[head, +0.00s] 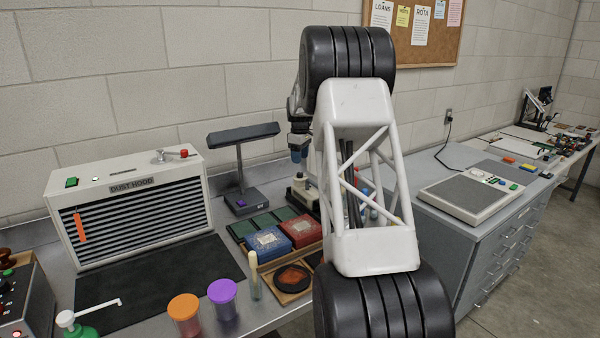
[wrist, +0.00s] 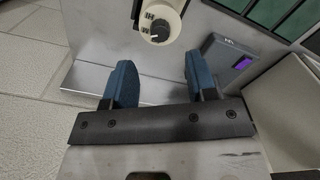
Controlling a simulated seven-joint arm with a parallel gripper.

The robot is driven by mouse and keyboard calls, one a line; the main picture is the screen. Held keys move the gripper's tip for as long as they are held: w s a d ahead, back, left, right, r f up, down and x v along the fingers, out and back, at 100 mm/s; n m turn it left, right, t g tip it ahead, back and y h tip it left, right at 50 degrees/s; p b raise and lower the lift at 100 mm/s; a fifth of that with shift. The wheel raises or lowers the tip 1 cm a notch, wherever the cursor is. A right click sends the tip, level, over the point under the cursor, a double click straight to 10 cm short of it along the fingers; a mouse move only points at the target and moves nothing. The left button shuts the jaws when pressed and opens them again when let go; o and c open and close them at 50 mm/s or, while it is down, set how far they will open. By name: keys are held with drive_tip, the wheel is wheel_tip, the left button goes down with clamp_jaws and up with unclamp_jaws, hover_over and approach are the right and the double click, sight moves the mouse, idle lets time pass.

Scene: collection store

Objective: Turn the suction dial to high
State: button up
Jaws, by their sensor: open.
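The dust hood (head: 120,186) stands against the wall at the left in the head view.
The grey UV lamp (head: 240,150) stands between hood and gripper; its base shows in the wrist view (wrist: 228,58). Blue and red boxes (head: 268,241), orange (head: 184,314) and purple (head: 223,298) lidded jars stand in front. A dark mat (head: 165,282) before the hood is mostly clear.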

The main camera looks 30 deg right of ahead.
sight(300, 173)
drive_tip(key=shift+f, duration=3.35)
drive_tip(key=shift+c, duration=0.2)
drive_tip(key=c, duration=0.9)
drive_tip(key=shift+m, duration=0.4)
drive_tip(key=m, duration=1.1)
drive_tip(key=o, duration=0.9)
